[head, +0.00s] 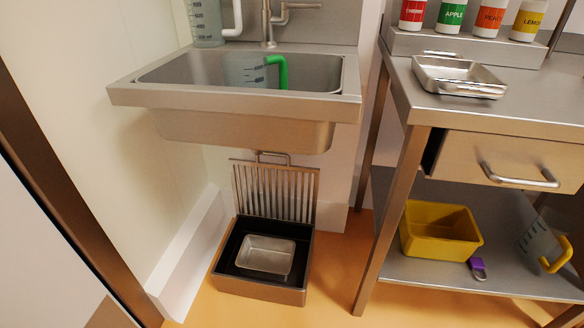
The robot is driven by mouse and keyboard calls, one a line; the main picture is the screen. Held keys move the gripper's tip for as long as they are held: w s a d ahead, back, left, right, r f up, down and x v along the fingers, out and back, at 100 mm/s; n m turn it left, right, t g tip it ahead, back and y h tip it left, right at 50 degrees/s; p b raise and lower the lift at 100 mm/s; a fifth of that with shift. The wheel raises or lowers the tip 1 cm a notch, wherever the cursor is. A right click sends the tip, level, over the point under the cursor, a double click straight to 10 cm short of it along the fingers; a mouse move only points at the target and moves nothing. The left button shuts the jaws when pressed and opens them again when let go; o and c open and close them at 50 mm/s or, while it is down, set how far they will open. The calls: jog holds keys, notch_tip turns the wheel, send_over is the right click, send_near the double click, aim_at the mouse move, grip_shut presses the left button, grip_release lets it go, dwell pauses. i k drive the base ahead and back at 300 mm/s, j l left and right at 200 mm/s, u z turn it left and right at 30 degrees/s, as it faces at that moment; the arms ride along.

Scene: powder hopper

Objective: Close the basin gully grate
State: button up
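The basin gully (258,291) is a metal box with a dark inside, on the orange floor below the sink. Its slatted metal grate (274,192) stands upright at the back edge of the box, so the gully is open. A handle (272,155) shows at the grate's top edge. A small metal tray (265,256) sits inside the open gully. My gripper is not in view.
The steel sink (240,128) overhangs the gully and holds a jug with a green handle (279,71). To the right is a steel table with a slightly open drawer (510,160). A yellow bin (438,232) and a purple padlock (477,267) are on its lower shelf.

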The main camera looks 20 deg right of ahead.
aim_at(232, 162)
jog(key=i+j+z, duration=0.1)
jog(key=i, duration=0.4)
jog(key=i+j, duration=0.3)
jog(key=i, duration=0.2)
jog(key=i+j+z, duration=0.15)
jog(key=i, duration=0.35)
